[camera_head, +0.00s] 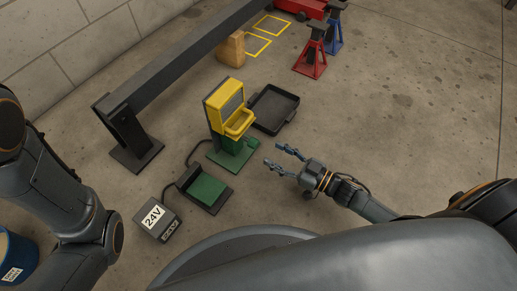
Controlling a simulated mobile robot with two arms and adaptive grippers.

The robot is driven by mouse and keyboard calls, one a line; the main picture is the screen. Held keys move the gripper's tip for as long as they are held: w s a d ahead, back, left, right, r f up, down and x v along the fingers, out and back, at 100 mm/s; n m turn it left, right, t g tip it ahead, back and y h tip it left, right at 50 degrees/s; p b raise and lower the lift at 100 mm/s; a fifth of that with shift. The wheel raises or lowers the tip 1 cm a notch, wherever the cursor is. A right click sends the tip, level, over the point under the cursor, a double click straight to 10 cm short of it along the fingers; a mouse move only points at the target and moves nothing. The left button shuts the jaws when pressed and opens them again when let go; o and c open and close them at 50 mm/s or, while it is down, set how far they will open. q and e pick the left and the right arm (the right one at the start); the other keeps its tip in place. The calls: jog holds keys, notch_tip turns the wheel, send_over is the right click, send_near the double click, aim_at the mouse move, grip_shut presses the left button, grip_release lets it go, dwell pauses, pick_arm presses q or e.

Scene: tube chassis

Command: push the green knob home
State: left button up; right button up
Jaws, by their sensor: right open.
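A yellow unit (229,107) with a grey front panel and a yellow tray-like ledge stands upright on a green base (235,158). A green pad (207,190) in a dark frame lies on the floor in front of it, joined to it by a dark cable. I cannot make out a separate green knob at this size. My right gripper (273,155) is open and empty, its fingers pointing left toward the green base, apart from it in the picture. My left arm shows at the left edge, but its gripper is out of view.
A dark box marked 24V (158,219) lies at the front left. A black tray (274,108) is behind the yellow unit. A long dark beam on a stand (137,150) runs along the wall. Red (312,55) and blue stands are at the back. The floor to the right is clear.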

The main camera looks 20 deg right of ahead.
aim_at(257, 145)
jog(key=b+x, duration=0.2)
jog(key=x, duration=0.3)
jog(key=shift+w+a+f+b, duration=0.15)
jog(key=shift+w+a+b, duration=0.1)
jog(key=shift+w+b, duration=0.1)
jog(key=shift+w+a, duration=0.3)
jog(key=shift+w, duration=0.05)
